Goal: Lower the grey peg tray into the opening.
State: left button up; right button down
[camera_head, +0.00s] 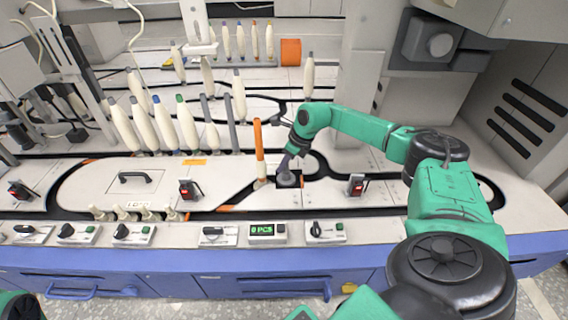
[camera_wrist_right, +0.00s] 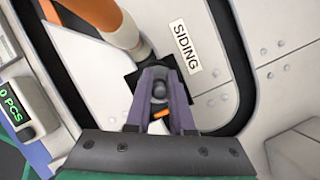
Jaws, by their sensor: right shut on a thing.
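My right gripper (camera_head: 286,168) points down at the front of the light worktop. It also shows in the wrist view (camera_wrist_right: 160,98), its two purple-grey fingers shut on the peg of the grey peg tray. The tray (camera_head: 288,181) is a small grey round shape below the fingers; in the wrist view its dark grey peg (camera_wrist_right: 159,90) shows between them, and the fingers hide most of the rest. The dark square opening (camera_head: 297,184) lies under and around the tray; its black edge shows in the wrist view (camera_wrist_right: 140,72). I cannot tell the tray's height against the opening's rim. My left gripper is out of view.
An orange-and-white bobbin (camera_head: 260,150) stands close left of the opening. A "SIDING" label (camera_wrist_right: 187,48) lies beside it. Red-switch boxes (camera_head: 190,189) and (camera_head: 357,184) flank the area. Several white bobbins (camera_head: 165,122) stand at the left. A green display (camera_head: 267,230) sits in front.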

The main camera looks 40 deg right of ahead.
jog(key=shift+w+a+r+p, duration=0.15)
jog(key=shift+a+p, duration=0.1)
jog(key=shift+p, duration=0.2)
jog(key=shift+f+b, duration=0.7)
jog(key=shift+f, duration=0.65)
dwell(0.4)
jog(key=c, duration=1.1)
grip_release()
jog(key=p+v, duration=1)
jog(key=v, duration=0.1)
jog(key=shift+p, duration=0.35)
